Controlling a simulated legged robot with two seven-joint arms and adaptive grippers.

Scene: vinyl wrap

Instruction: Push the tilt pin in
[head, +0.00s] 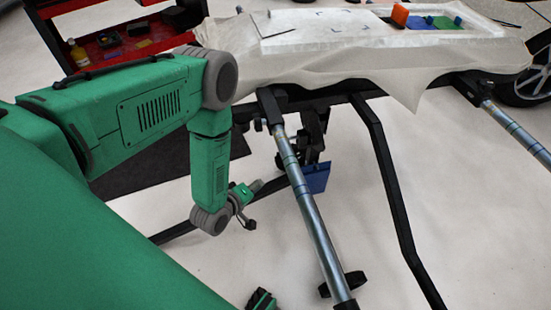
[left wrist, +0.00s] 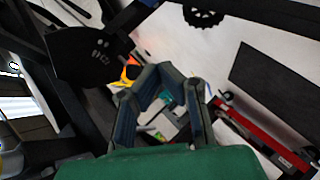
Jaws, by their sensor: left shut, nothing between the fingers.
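My left gripper (head: 257,185) hangs below the table's near edge in the head view, left of a grey metal tube. Its fingers show large in the left wrist view (left wrist: 172,82); they are shut with nothing held between them. I cannot pick out the tilt pin for certain. Dark brackets and a small knob (head: 258,125) sit at the top of the tube leg (head: 305,190), above and apart from the gripper. A blue plate (head: 316,178) hangs behind that leg. A small green and black part (head: 262,300) at the bottom edge may belong to my right arm.
The cloth-covered table (head: 400,66) carries a white panel (head: 320,25) and an orange block (head: 400,14). A black bent frame bar (head: 385,170) runs down right of the tube. A red cart (head: 110,45) stands at the back left. A dark mat (head: 165,170) lies on the pale floor.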

